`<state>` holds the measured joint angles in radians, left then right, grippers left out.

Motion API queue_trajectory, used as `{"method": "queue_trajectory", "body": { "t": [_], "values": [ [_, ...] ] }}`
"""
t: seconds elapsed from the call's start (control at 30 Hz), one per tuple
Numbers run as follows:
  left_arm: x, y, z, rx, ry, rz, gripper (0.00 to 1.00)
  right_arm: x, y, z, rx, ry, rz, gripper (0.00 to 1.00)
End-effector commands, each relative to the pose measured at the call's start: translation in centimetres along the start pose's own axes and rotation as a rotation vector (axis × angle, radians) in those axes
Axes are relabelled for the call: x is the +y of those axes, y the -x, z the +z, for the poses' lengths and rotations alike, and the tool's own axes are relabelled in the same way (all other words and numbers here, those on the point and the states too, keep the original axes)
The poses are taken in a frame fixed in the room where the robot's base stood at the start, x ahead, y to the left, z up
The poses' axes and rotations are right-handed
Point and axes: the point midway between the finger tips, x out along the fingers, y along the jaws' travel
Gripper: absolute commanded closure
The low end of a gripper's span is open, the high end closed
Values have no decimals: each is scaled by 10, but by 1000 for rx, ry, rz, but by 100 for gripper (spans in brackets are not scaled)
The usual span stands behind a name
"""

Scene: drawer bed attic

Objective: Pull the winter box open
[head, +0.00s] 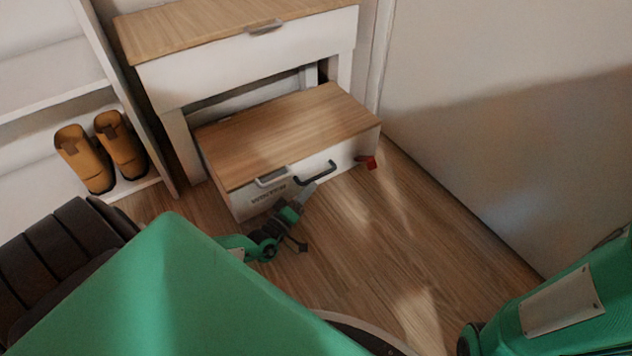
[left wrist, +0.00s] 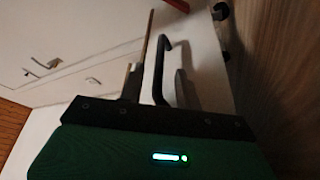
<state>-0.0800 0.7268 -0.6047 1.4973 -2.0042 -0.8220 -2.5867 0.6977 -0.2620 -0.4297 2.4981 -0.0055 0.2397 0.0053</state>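The winter box (head: 290,135) has a wooden top and a white front with a "WINTER" label (head: 268,198). It stands on the floor, partly under a white drawer unit. A dark bar handle (head: 320,172) is on its front. My left gripper (head: 306,190) is at the front, close to the handle's left end. In the left wrist view, my left gripper (left wrist: 165,85) has its two fingers apart, with the black handle (left wrist: 159,72) showing between them. I cannot tell whether the fingers touch it. My right gripper is out of view; only green arm parts show at the right.
The drawer unit (head: 250,55) stands above and behind the box. A small red piece (head: 367,162) is at the box's right front corner. Brown boots (head: 100,155) stand on a shelf at left. A pale wall or panel (head: 510,100) bounds the right. Floor (head: 370,240) before the box is clear.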

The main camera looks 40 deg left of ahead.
Motion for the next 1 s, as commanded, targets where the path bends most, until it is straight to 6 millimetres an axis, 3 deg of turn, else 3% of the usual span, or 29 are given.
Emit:
{"method": "queue_trajectory", "body": {
  "t": [0.1,0.3,0.67,0.83,1.0],
  "values": [
    [-2,-20,2,2,1,3,66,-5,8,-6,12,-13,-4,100],
    [-1,-39,1,0,1,0,66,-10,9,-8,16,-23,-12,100],
    [0,-43,0,0,1,-1,66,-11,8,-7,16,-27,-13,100],
    [0,-43,0,0,1,-1,99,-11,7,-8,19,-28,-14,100],
    [0,-43,0,0,1,-1,100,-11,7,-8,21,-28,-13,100]
  ]
}}
